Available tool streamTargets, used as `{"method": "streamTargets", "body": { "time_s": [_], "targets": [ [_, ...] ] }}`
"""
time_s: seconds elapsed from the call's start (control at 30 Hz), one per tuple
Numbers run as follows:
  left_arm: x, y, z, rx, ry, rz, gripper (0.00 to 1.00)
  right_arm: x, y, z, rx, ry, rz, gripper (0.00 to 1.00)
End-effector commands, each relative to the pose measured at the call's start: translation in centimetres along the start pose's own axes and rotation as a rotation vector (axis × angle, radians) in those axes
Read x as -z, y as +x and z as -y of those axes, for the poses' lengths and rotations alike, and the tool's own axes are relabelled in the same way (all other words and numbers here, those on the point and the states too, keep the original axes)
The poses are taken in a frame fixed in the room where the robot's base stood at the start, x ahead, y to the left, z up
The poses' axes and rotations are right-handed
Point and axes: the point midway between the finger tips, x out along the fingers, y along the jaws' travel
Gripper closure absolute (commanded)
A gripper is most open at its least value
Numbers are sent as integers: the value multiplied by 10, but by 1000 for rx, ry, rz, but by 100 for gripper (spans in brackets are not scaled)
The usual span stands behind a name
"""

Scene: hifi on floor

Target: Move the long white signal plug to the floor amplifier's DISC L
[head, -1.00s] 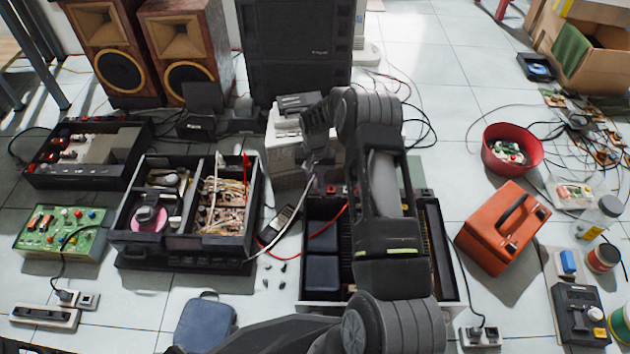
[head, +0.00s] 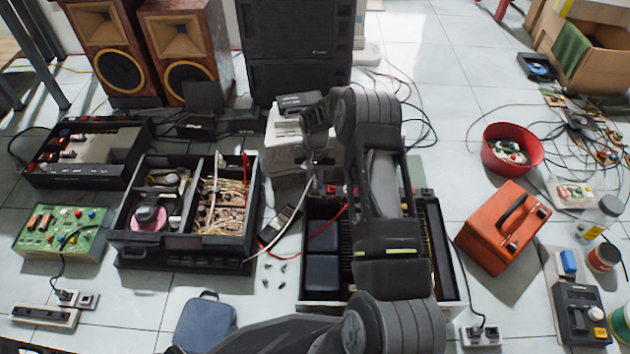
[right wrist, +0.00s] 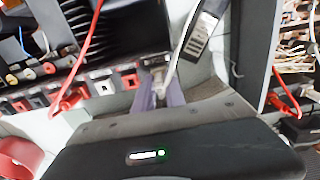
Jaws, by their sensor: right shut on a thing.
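My right gripper (right wrist: 160,95) has its two purple-grey fingers shut on a white plug (right wrist: 158,74). A white cable (right wrist: 184,42) runs up from it in the right wrist view; the cable (head: 283,238) also shows in the head view, leading left. The floor amplifier (head: 322,296) is an open black-finned case under my right arm. Its socket row (right wrist: 104,85), with red and white connectors, lies just left of the fingers. The held plug's tip is at the row's end; I cannot tell whether it sits in a socket. DISC L's label is unreadable. My left gripper is out of view.
A red plug (right wrist: 70,101) and red cable are at the row's left part. A second open case (head: 185,243) with wires stands left, with a handheld meter (head: 279,222) between the cases. An orange box (head: 487,243) and red bowl (head: 497,163) stand right.

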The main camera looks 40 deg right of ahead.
Motion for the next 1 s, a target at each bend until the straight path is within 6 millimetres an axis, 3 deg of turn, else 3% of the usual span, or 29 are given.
{"method": "streamTargets", "body": {
  "time_s": [0.93,0.97,1.0],
  "targets": [
    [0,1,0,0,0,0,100,0,1,0,0,0,0,100],
    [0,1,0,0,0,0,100,0,1,0,0,0,0,84],
    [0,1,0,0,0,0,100,0,1,0,0,0,0,81]
  ]
}}
